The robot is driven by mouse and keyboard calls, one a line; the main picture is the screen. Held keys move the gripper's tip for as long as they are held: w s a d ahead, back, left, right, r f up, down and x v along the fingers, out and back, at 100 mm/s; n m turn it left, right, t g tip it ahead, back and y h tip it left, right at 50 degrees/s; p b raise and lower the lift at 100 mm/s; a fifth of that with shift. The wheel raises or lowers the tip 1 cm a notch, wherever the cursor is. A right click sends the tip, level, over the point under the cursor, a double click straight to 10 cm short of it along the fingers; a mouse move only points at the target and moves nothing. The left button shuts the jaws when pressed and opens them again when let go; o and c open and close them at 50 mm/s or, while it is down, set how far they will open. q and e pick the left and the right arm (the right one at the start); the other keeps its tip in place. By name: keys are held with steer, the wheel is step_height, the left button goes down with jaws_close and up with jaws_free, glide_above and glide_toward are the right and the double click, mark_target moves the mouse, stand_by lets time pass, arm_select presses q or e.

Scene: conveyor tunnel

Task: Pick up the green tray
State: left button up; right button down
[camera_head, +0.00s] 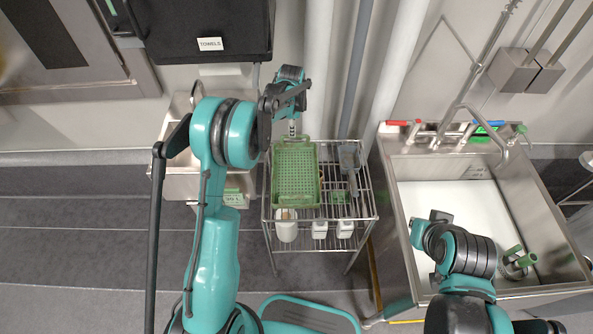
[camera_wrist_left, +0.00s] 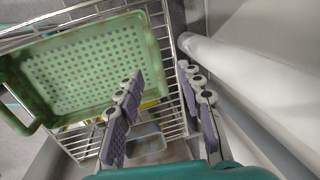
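The green tray (camera_head: 296,178) is a shallow perforated tray with handles. It lies on the top of a wire rack, toward the left side. It also shows in the left wrist view (camera_wrist_left: 90,62). My left gripper (camera_head: 293,127) is at the tray's back end in the head view. In the left wrist view my left gripper (camera_wrist_left: 162,74) has its two fingers apart and nothing between them. One finger overlaps the tray's edge in the picture; whether they touch is unclear. My right arm is over the sink, and its fingers cannot be made out.
The wire rack (camera_head: 268,215) also holds white containers (camera_head: 286,230) in front and a grey tool (camera_head: 348,158) at right. Pipes (camera_head: 318,70) stand close behind the rack. A steel sink (camera_head: 405,265) is at right, and a dark towel dispenser (camera_head: 205,25) hangs above left.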

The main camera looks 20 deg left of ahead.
arm_select(q)
step_height(320, 180, down, 2)
steer(key=shift+w+b, duration=0.1)
steer(key=shift+b, duration=0.2)
steer(key=f, duration=0.1)
steer(key=f+b, duration=0.1)
steer(key=f, duration=0.1)
steer(key=w+f+b, duration=0.1)
steer(key=f, duration=0.1)
steer(key=shift+d, duration=0.3)
steer(key=shift+r, duration=0.1)
jaws_close()
